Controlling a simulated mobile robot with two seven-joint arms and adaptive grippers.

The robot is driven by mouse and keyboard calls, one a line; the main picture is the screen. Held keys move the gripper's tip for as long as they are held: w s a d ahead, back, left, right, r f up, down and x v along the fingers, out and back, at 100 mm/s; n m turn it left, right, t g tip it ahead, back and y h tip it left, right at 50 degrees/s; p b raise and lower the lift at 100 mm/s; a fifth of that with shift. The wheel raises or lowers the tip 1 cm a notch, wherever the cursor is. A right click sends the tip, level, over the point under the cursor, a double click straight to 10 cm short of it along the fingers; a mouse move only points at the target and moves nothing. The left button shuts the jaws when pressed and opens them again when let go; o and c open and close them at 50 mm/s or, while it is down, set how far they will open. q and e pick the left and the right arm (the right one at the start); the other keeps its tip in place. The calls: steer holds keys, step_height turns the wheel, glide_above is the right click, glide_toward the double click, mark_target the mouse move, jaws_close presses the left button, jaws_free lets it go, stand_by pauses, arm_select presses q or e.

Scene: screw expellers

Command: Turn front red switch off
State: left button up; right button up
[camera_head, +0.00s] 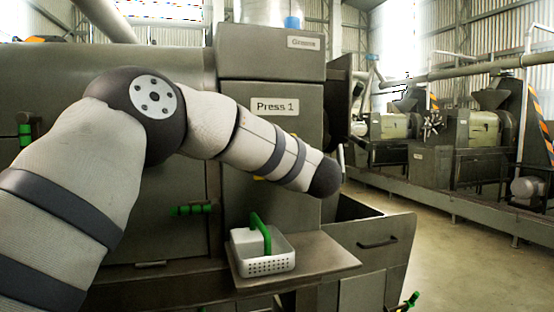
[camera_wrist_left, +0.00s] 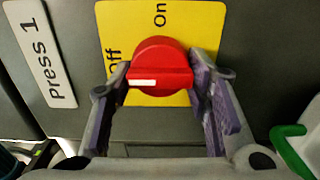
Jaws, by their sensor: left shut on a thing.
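The red switch (camera_wrist_left: 160,52) is a round knob with a raised grip bar on a yellow plate (camera_wrist_left: 205,30) marked "On" and "Off". The white mark on the bar is on its left part, on the side of the word "Off" in the left wrist view. My left gripper (camera_wrist_left: 158,84) is shut on the switch, with one finger on each side of the bar. In the head view my left arm hides the switch and the gripper; only a sliver of yellow shows under the arm. My right gripper is in neither view.
The switch is on the Press 1 cabinet (camera_head: 233,92). Below my arm, a white basket (camera_head: 264,263) with a green handle stands on a metal shelf (camera_head: 320,262). A green-handled valve (camera_head: 193,210) sticks out on the left. Open floor (camera_head: 480,250) lies to the right.

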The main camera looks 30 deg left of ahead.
arm_select(q)
steer(key=o, duration=1.1)
steer(key=shift+o, duration=0.2)
steer(key=shift+d, duration=0.1)
steer(key=v, duration=1.2)
